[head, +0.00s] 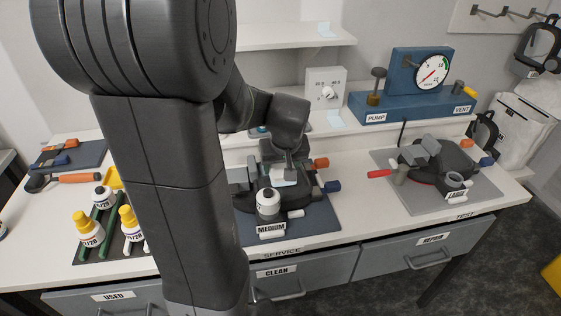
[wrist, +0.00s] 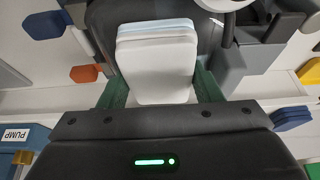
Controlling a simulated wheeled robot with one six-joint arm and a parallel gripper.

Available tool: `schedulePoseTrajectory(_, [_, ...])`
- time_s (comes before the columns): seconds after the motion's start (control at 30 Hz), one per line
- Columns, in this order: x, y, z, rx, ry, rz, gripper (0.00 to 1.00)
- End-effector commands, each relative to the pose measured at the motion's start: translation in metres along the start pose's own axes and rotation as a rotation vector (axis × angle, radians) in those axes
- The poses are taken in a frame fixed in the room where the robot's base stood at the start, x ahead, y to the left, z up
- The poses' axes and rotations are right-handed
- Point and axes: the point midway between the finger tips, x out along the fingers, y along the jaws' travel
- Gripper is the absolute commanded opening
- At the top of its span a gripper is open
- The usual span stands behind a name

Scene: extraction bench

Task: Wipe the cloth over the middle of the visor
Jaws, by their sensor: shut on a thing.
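My gripper (head: 289,162) is above the dark mask (head: 296,200) labelled MEDIUM on the mat in the middle of the bench. It is shut on a white folded cloth (wrist: 158,62) with a pale blue edge, held between the green fingers in the wrist view. The cloth (head: 284,178) also shows in the head view as a small white patch at the mask. The mask's dark visor lies behind the cloth in the wrist view and is mostly hidden. I cannot tell whether the cloth touches it.
A second mask (head: 440,158) labelled LARGE lies on a grey mat to the right. The blue pump stand with gauge (head: 431,72) is behind it. Bottles (head: 88,229) with yellow caps stand at left.

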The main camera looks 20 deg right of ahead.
Motion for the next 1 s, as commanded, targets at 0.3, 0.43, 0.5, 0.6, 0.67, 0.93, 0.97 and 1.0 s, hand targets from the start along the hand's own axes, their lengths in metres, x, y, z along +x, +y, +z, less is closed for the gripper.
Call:
schedulePoseTrajectory(0.3, [0.007, 0.000, -0.023, -0.002, 0.001, 0.000, 0.41])
schedulePoseTrajectory(0.43, [0.009, 0.000, -0.027, 0.000, 0.002, 0.001, 0.41])
schedulePoseTrajectory(0.5, [0.010, 0.000, -0.029, 0.000, 0.003, 0.001, 0.41])
schedulePoseTrajectory(0.6, [0.013, 0.000, -0.035, 0.000, 0.003, 0.001, 0.41])
schedulePoseTrajectory(0.67, [0.015, 0.000, -0.039, 0.000, 0.002, 0.000, 0.41])
schedulePoseTrajectory(0.93, [0.021, 0.000, -0.050, 0.001, 0.003, 0.001, 0.41])
schedulePoseTrajectory(0.97, [0.021, 0.000, -0.049, 0.001, 0.004, 0.001, 0.41])
schedulePoseTrajectory(1.0, [0.020, 0.000, -0.048, 0.001, 0.004, 0.001, 0.41])
